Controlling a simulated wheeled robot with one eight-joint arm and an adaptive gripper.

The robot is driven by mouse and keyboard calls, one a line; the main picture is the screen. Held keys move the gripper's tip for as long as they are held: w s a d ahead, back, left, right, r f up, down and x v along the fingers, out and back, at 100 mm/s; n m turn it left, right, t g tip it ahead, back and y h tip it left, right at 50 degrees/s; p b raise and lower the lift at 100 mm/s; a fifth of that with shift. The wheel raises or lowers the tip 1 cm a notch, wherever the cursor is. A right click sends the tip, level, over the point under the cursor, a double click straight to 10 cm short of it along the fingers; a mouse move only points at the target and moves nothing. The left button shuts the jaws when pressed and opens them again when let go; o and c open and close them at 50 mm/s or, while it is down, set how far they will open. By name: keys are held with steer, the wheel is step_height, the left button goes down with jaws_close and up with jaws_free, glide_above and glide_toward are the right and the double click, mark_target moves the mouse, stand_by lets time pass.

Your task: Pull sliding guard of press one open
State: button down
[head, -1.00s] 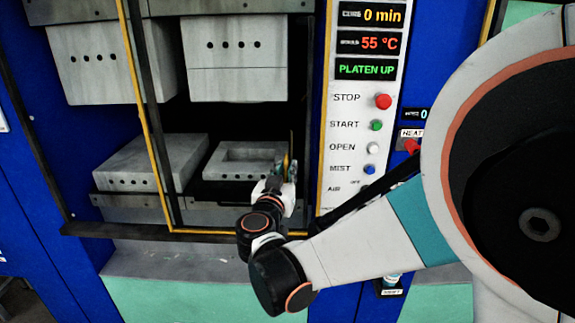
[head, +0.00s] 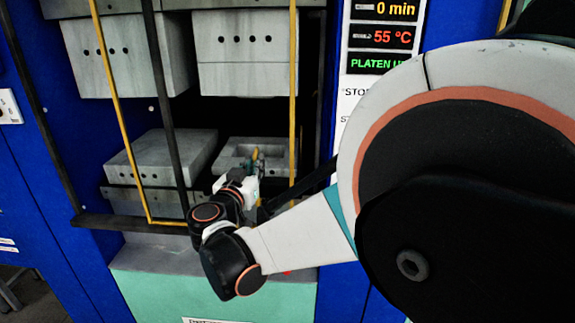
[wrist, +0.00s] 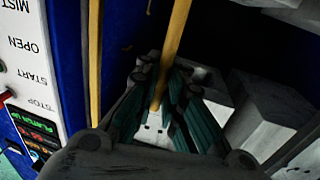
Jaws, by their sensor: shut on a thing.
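The sliding guard of press one (head: 122,120) is a yellow-edged frame in front of the press opening. Its right yellow edge (head: 293,80) stands left of the blue post, with a dark gap between them. My gripper (head: 254,162) is at the lower right part of the guard, in front of the lower mould block. In the wrist view, my gripper's teal-padded fingers (wrist: 160,108) are closed around an upright yellow bar (wrist: 174,50) of the guard. A second yellow bar (wrist: 95,60) stands to the left there. My arm hides the guard's lower right corner.
The control panel (head: 378,65) is at the right and reads 55 °C and platen up; my arm covers its lower part. Grey upper (head: 240,80) and lower mould blocks (head: 160,158) stand behind the guard. A dark bottom rail (head: 110,224) runs below.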

mark_target(146, 158)
steer(key=a, duration=3.2)
steer(key=shift+w+a+f, duration=0.1)
steer(key=shift+w+a, duration=0.25)
steer(key=shift+w, duration=0.05)
steer(key=c, duration=2)
jaws_free()
steer(key=shift+s, duration=0.1)
steer(key=v, duration=1.1)
steer(key=shift+s, duration=0.4)
steer(key=shift+a, duration=0.2)
